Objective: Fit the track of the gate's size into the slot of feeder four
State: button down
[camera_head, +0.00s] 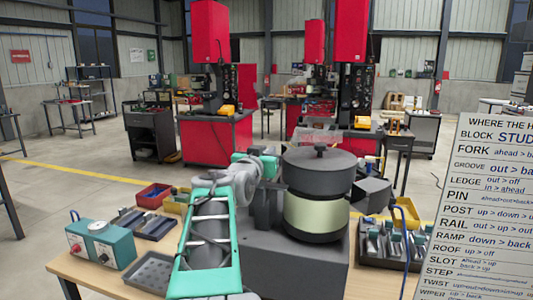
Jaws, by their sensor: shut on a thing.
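A bowl feeder with a dark lidded drum (320,168) and a cream band (317,214) stands on a grey base (318,268) in the middle of the bench. I read no number on it, so I cannot tell whether it is feeder four. A dark rack (375,263) with several metal pieces stands to its right; I cannot tell which are tracks. My teal and white arm reaches forward on the feeder's left. My gripper's fingers do not show, nor anything in them. I cannot make out the slot or the gate.
Left of my arm are a teal control box (104,247), an empty dark tray (148,272), a dark tray of parts (150,224), a red bin (153,194) and a yellow bin (172,207). A blue hose (407,240) rises at right. A lettered board (490,215) stands at far right.

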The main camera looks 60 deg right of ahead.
jog(key=shift+f+b, duration=1)
jog(key=shift+b, duration=0.15)
jog(key=c, duration=1.3)
grip_release()
jog(key=a, duration=0.2)
jog(key=a+b, duration=0.1)
jog(key=a, duration=0.2)
jog(key=s+a, duration=0.1)
jog(key=a, duration=0.1)
jog(key=shift+s+a, duration=0.1)
jog(key=shift+a, duration=0.25)
